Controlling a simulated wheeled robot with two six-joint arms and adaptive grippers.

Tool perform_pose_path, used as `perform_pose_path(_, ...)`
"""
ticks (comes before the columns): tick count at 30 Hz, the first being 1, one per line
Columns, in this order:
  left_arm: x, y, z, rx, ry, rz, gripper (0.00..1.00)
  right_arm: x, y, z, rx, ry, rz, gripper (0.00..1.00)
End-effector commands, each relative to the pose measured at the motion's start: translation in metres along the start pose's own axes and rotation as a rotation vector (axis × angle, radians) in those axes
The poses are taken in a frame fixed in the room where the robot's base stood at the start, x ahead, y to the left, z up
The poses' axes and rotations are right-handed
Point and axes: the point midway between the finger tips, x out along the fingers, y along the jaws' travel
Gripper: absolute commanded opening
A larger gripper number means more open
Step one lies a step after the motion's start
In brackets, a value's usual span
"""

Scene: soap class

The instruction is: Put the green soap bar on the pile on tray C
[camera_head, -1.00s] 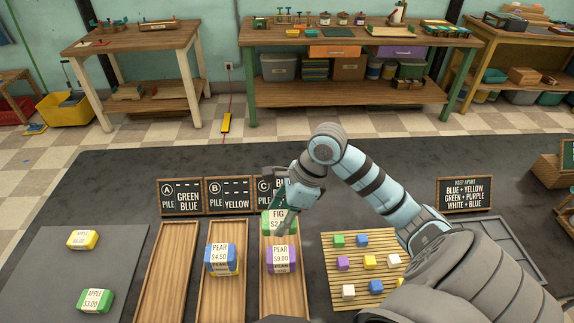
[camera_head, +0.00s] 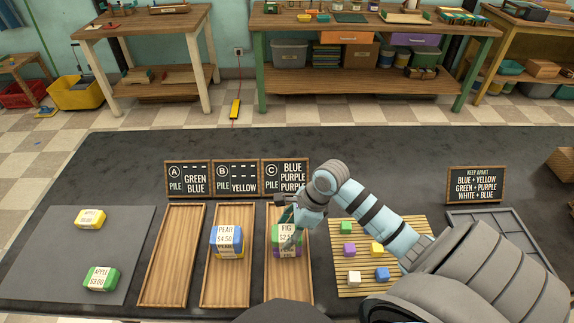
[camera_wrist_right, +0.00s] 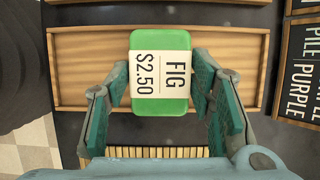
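The green soap bar (camera_head: 286,233), labelled FIG $2.50, is on or just above a purple bar (camera_head: 288,252) on wooden tray C (camera_head: 288,288). It also shows from above in the right wrist view (camera_wrist_right: 160,98). My right gripper (camera_head: 290,224) reaches down over tray C. The lower part of the pile is partly hidden. My left gripper is out of view.
A blue bar labelled PEAR (camera_head: 226,235) tops the pile on tray B (camera_head: 226,288). Tray A (camera_head: 168,260) is empty. A yellow bar (camera_head: 90,218) and a green APPLE bar (camera_head: 101,279) lie on a grey mat (camera_head: 60,265). Signs (camera_head: 285,175) stand behind the trays.

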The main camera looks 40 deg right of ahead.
Motion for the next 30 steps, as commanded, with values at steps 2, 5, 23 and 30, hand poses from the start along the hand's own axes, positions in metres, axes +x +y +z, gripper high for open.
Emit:
perform_pose_path(2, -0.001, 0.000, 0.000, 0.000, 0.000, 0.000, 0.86, -0.001, 0.000, 0.000, 0.000, 0.000, 0.000, 0.65)
perform_pose_path(5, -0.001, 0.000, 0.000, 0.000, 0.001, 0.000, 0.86, -0.001, 0.000, 0.001, 0.000, 0.000, 0.000, 0.65)
perform_pose_path(23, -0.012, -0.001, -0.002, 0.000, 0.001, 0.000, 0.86, -0.081, -0.001, 0.001, -0.006, 0.007, -0.004, 0.65)
perform_pose_path(30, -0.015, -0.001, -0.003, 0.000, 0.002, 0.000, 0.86, -0.122, 0.000, 0.002, -0.002, 0.003, 0.000, 0.65)
